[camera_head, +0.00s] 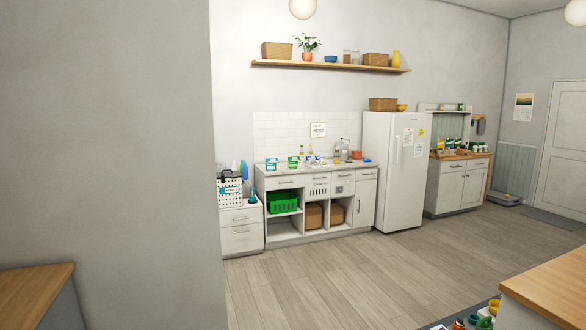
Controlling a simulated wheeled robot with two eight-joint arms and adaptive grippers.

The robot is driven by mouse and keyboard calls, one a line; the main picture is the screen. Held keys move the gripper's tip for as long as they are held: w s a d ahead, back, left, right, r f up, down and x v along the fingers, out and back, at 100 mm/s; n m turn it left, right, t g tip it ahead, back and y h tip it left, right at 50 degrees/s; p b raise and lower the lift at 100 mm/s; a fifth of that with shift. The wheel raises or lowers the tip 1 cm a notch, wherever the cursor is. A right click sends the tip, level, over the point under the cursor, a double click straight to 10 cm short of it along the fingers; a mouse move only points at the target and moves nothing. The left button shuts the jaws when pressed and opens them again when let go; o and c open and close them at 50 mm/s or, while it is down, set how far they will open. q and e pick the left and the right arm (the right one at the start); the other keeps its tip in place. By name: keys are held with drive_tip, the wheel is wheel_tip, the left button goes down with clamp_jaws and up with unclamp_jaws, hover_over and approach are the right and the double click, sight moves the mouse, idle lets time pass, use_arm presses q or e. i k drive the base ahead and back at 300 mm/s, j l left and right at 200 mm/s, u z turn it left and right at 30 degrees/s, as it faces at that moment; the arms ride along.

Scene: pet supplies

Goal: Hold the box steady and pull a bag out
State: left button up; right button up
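Neither of my grippers is in view. Several small green-and-white boxes or packs, among them a left one (271,164) and one beside it (293,162), stand on the counter (345,166) along the back wall. A white dotted container (229,190) with a dark top and a teal mark stands on a low cabinet to the left of that counter. I cannot tell which of these is the task's box, and no bag can be made out at this distance.
A grey wall (105,130) fills the left. Wooden tops show at lower left (30,292) and lower right (555,280), with small capped containers (475,319) beside the right one. A white fridge (394,170) stands at the back. The wooden floor (350,275) between is clear.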

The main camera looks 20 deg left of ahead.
sight(291, 164)
drive_tip(key=i, duration=3.2)
drive_tip(key=i+j+u, duration=0.15)
drive_tip(key=i, duration=3)
